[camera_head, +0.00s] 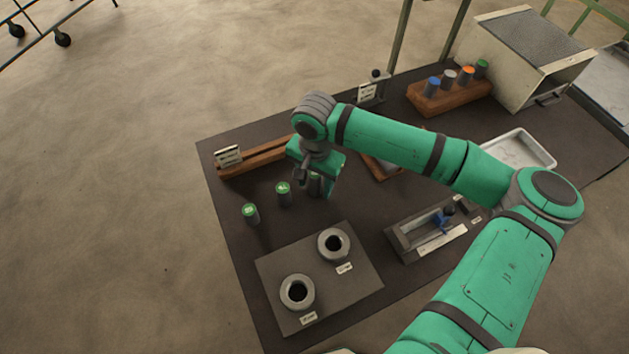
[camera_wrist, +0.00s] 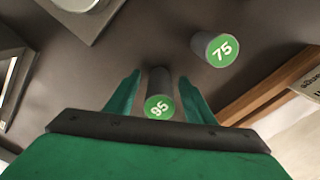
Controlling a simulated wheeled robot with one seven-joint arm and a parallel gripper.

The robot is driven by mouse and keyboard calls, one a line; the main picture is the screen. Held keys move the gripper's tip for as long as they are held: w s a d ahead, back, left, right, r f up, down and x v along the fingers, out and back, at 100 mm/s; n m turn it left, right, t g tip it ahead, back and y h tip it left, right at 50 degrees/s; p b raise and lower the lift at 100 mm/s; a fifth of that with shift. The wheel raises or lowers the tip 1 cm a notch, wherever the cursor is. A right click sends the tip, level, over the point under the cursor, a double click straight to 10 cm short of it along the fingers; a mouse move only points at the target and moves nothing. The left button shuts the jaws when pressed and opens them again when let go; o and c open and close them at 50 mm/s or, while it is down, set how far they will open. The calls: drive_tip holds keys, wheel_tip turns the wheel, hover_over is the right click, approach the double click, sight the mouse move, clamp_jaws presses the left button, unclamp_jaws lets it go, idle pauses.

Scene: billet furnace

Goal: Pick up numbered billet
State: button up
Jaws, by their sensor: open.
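My gripper (camera_head: 314,190) points down over the dark table, open. In the wrist view, a grey cylindrical billet with a green top marked 95 (camera_wrist: 159,106) stands between its spread fingers (camera_wrist: 160,78). I cannot tell whether they touch it. A second green-topped billet marked 75 (camera_wrist: 221,50) stands to the right, outside the fingers. In the head view, two green-topped billets stand left of the gripper, one nearer (camera_head: 283,194) and one farther left (camera_head: 250,214). Their numbers are too small to read there. A billet under the gripper is mostly hidden.
A grey plate with two ring-shaped sockets (camera_head: 333,245) lies in front. A wooden rail with a sign (camera_head: 250,160) lies behind the billets. A wooden rack of coloured billets (camera_head: 450,95) and a furnace box (camera_head: 530,60) stand at back right. A blue-handled fixture (camera_head: 440,228) sits right.

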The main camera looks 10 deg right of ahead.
clamp_jaws()
drive_tip(key=shift+w, duration=0.1)
drive_tip(key=shift+r, duration=0.15)
